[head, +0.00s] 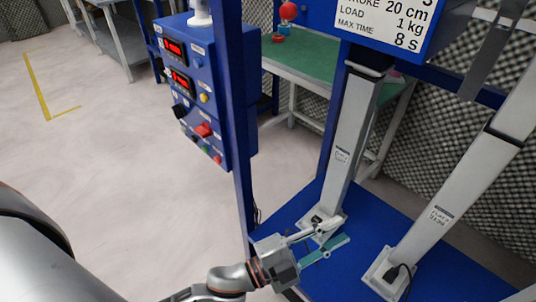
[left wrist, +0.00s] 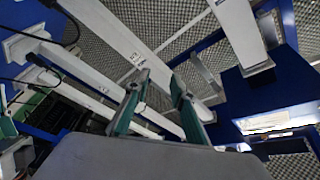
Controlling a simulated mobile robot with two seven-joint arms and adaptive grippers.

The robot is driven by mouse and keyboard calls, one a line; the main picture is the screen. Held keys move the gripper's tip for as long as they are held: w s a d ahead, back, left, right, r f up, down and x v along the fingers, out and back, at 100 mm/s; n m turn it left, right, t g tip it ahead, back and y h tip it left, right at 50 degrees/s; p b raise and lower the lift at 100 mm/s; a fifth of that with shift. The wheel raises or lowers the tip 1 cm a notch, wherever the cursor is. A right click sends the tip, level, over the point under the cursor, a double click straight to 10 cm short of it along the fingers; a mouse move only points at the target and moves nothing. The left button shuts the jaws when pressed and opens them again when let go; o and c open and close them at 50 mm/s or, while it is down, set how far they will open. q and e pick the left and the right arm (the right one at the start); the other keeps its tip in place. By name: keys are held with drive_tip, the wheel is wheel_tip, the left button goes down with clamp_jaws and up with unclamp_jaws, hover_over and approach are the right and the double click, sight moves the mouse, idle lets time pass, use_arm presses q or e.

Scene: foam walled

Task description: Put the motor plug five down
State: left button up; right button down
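My left gripper (head: 334,232) is at the bottom centre of the head view, beside the foot of the left grey actuator column (head: 345,150). Its two teal-padded fingers stand apart in the left wrist view (left wrist: 157,108), with nothing seen held between them. A black plug with a cable (head: 393,273) sits at the foot of the right grey column (head: 440,200). A small dark part (head: 317,219) shows at the left column's foot, close to the upper finger. I cannot read which plug is number five. My right gripper is out of view.
A blue base plate (head: 350,272) lies under the columns. A blue post (head: 232,120) carries a control box (head: 193,85) with red displays and buttons. A green-topped bench (head: 305,62) stands behind. Open pale floor (head: 110,150) lies to the left.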

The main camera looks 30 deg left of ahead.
use_arm(q)
drive_tip(key=s+a+f+n+g+y, duration=0.2)
drive_tip(key=s+a+f+n+y, duration=0.3)
drive_tip(key=a+f, duration=0.4)
drive_tip(key=s+a+f+n+g+y, duration=0.2)
drive_tip(key=s+a+f+n+y, duration=0.3)
drive_tip(key=s+a+f+n, duration=0.3)
wheel_tip(320, 180, down, 3)
drive_tip(key=shift+a+r+n, duration=0.1)
drive_tip(key=shift+a+n, duration=0.5)
drive_tip(key=shift+a, duration=0.05)
drive_tip(key=shift+s, duration=0.1)
